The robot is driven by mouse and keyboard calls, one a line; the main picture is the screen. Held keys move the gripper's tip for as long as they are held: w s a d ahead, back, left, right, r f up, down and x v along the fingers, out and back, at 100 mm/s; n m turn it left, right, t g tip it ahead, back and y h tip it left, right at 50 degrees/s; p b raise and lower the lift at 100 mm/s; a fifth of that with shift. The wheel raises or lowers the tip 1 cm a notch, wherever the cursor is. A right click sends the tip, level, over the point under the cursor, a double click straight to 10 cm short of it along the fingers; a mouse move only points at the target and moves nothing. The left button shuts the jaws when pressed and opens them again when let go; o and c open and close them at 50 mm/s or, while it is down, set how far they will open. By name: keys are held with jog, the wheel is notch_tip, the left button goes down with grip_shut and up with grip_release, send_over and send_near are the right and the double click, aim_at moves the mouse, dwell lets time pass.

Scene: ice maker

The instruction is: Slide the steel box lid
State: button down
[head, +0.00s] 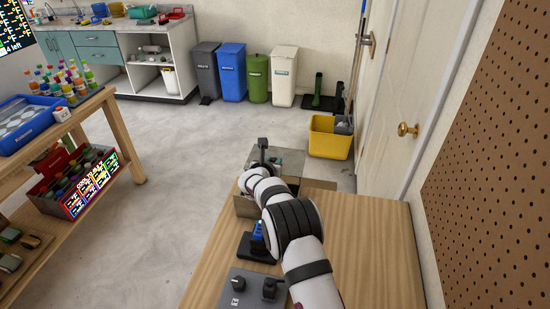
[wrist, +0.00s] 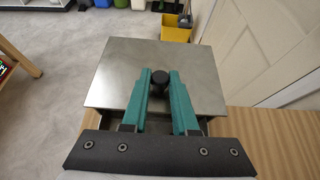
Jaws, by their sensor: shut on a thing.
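The steel lid (wrist: 122,78) is a flat grey plate that fills the middle of the wrist view, with a short black knob (wrist: 160,76) standing on it. My gripper (wrist: 160,80) has teal fingers that are shut on the knob, one finger on each side. In the head view the steel box (head: 243,206) is at the far end of the wooden table, largely hidden behind my arm. Part of the box shows below the lid's near edge in the wrist view, dark between and beside the fingers. My arm hides how far the lid covers the box.
The wooden table (head: 372,255) is bare to the right of my arm. A grey control panel with black knobs (head: 250,288) and a small black stand (head: 256,247) are near the left edge. A yellow bucket (head: 330,138) stands on the floor beyond the table.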

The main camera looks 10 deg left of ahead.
jog(key=s, duration=1)
jog(key=shift+s, duration=0.3)
jog(key=c, duration=0.7)
grip_release()
jog(key=shift+s, duration=0.1)
jog(key=v, duration=0.7)
dwell(0.4)
